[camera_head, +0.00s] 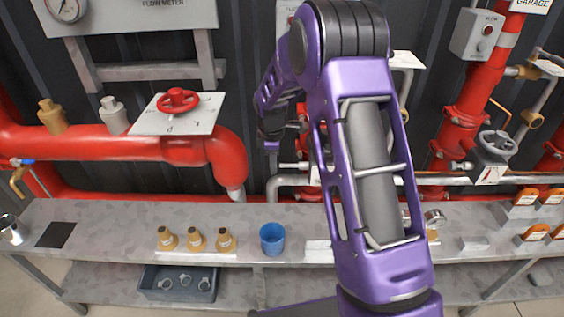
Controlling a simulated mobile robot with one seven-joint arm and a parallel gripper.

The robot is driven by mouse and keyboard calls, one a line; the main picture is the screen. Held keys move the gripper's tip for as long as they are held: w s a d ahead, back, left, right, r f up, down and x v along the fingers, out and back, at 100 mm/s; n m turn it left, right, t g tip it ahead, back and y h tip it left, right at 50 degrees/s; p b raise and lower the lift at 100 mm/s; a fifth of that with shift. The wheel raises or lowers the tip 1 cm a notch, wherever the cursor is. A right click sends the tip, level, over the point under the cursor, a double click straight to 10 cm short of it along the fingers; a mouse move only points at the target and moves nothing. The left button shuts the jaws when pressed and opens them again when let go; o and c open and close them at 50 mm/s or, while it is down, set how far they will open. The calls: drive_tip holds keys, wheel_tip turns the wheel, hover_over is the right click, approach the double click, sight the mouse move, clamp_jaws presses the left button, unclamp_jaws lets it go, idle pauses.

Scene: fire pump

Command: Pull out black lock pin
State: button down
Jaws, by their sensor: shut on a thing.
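My purple arm fills the middle and right of the head view, bending at the top and reaching away towards the wall. My gripper (271,142) is at the dark far end of the arm, in front of the dark wall and right of the red pipe bend. It is small and mostly turned away, with its fingertips hard to see. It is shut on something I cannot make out. I cannot pick out the black lock pin; the arm covers much of the pipework behind it.
A red pipe (110,143) with a red handwheel (178,99) runs left. The grey bench (120,243) below holds several brass fittings and a blue cup (272,238). A grey bin (178,284) sits on the lower shelf.

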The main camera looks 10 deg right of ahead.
drive_tip(key=c, duration=0.5)
unclamp_jaws()
drive_tip(key=shift+a, duration=0.2)
drive_tip(key=shift+r, duration=0.15)
drive_tip(key=s+r, duration=0.1)
drive_tip(key=r, duration=0.4)
drive_tip(key=s+r+p, duration=0.1)
drive_tip(key=r, duration=0.5)
drive_tip(key=s+r, duration=0.1)
drive_tip(key=r, duration=0.5)
drive_tip(key=shift+s+a, duration=0.1)
drive_tip(key=shift+a, duration=0.25)
